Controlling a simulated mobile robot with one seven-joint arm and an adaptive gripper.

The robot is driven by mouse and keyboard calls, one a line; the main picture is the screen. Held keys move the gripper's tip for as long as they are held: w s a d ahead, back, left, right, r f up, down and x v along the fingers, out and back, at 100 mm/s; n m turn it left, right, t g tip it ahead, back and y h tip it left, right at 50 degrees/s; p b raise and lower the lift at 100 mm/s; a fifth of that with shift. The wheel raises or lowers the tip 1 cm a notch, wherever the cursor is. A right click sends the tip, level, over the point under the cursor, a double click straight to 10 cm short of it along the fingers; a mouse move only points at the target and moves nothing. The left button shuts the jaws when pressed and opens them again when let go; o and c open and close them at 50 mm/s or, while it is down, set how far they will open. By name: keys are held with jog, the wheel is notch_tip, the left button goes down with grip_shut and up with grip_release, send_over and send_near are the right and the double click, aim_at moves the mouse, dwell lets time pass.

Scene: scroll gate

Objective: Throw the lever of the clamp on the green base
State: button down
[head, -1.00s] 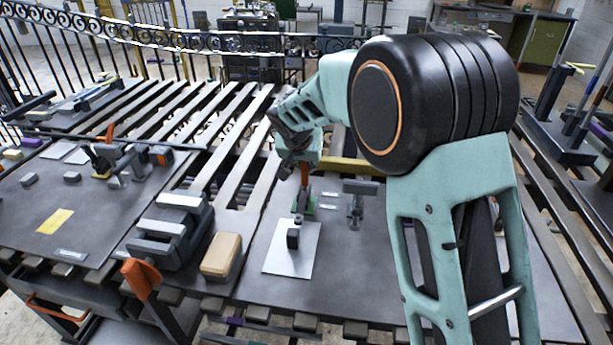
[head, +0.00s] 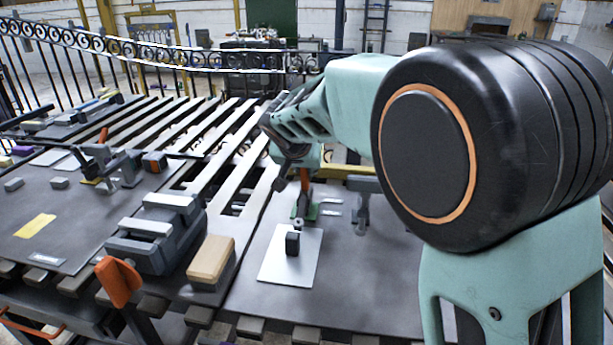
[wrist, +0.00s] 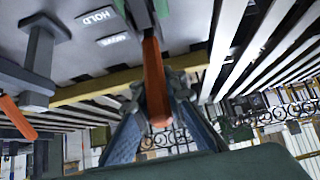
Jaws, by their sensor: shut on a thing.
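The clamp on the green base (head: 311,212) stands at the back of the metal plate, left of my arm. Its orange lever (head: 304,179) points up toward my gripper (head: 292,172). In the wrist view the orange lever (wrist: 155,82) runs between the two blue-grey fingers of my gripper (wrist: 160,120), which are shut on it. A bit of the green base (wrist: 163,8) shows at the top edge there. In the head view my wrist partly hides the fingers and the lever's top.
A grey clamp (head: 362,200) stands just right of the green base. A yellow bar (wrist: 95,91) runs behind.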

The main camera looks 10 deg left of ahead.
jog(key=shift+s+f, duration=0.1)
jog(key=shift+f, duration=0.05)
jog(key=c, duration=1.9)
grip_release()
jog(key=shift+c, duration=0.2)
jog(key=v, duration=1.2)
